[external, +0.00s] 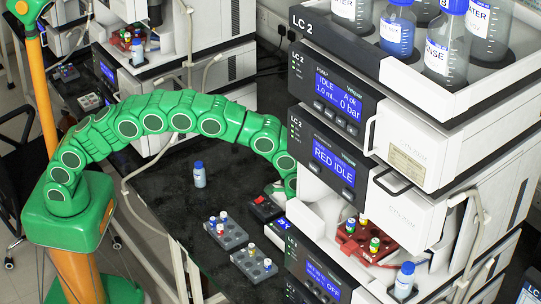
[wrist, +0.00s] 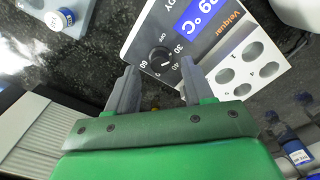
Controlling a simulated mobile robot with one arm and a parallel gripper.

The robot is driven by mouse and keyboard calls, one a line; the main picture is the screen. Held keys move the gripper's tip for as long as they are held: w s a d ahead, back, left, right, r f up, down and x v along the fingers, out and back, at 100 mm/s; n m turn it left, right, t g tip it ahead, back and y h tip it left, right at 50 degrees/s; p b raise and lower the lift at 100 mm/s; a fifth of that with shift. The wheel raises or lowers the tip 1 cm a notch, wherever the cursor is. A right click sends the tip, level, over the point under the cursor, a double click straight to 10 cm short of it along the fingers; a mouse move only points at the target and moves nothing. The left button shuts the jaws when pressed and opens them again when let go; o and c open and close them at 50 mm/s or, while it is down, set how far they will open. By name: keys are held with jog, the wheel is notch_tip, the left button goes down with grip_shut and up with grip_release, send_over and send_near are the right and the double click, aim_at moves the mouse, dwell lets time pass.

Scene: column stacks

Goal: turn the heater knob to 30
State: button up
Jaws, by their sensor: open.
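The heater (wrist: 150,40) is a white block with a blue display ending in "9 °C"; the display's left part is cut off. Its black round knob (wrist: 160,61) sits between dial marks 30 and 60. The knob's pointer is too small to read surely. My gripper (wrist: 158,78) is open, one finger on each side just short of the knob, with nothing between the fingers. I cannot tell whether a finger touches the knob. In the external view, the end of my arm is mostly hidden beside the instrument stack.
The LC 2 stack (external: 400,170) stands right of my arm, with bottles on top. Vial racks (external: 226,235) and a blue-capped bottle (external: 199,178) stand on the black bench (external: 165,195).

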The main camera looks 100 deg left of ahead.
notch_tip(320, 180, up, 5)
jog(key=shift+r, duration=0.1)
jog(key=shift+s, duration=0.1)
dwell(0.3)
jog(key=shift+s+r, duration=0.2)
jog(key=shift+r, duration=0.15)
jog(key=s+d+r, duration=0.1)
jog(key=s+r, duration=0.7)
jog(key=s, duration=0.5)
jog(key=s+d+r, duration=0.1)
jog(key=s+r, duration=0.7)
jog(key=s, duration=0.5)
jog(key=s+d+g, duration=0.1)
jog(key=s, duration=3.1)
jog(key=shift+s+d+r+g, duration=0.2)
jog(key=shift+s+r+g, duration=0.1)
jog(key=shift+r+g, duration=0.1)
